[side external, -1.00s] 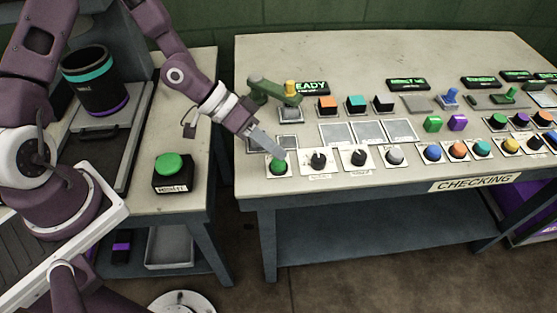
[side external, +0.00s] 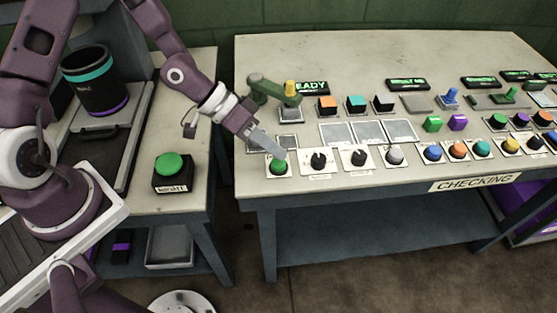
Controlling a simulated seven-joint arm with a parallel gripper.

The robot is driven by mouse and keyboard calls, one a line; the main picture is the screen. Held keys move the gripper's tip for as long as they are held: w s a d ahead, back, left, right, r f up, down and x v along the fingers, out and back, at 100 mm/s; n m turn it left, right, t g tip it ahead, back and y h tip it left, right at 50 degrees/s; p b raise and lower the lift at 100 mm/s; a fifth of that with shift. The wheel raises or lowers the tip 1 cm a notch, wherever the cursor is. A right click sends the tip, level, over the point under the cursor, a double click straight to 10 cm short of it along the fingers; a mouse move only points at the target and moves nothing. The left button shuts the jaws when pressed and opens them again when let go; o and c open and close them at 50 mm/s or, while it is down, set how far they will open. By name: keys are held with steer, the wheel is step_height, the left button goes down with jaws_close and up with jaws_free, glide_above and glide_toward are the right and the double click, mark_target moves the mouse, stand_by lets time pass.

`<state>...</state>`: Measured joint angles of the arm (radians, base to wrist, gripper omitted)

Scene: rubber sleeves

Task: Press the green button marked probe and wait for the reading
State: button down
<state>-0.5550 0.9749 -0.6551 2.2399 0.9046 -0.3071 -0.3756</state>
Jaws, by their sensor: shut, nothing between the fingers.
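A green button (side external: 278,168) sits on a white plate at the front left corner of the checking table. The lettering on its plate is too small to read. My gripper (side external: 281,155) is shut and empty, its fingers pointing down to the right. The fingertips are at the top of this green button; I cannot tell whether they touch it or press it down. A display (side external: 311,88) at the back left shows green letters ending in "EADY", its left part hidden behind a yellow-topped post.
A larger green button (side external: 169,164) on a black box stands on the left table. Black knobs (side external: 318,160) and several coloured buttons run to the right. A green lever arm with a yellow top (side external: 291,89) stands just behind my gripper. Several coloured cubes lie farther back.

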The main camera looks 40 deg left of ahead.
mark_target(274, 162)
steer(key=shift+f, duration=0.15)
steer(key=shift+f, duration=0.25)
steer(key=shift+f, duration=0.45)
stand_by(0.4)
steer(key=shift+r, duration=0.85)
steer(key=shift+r, duration=2.55)
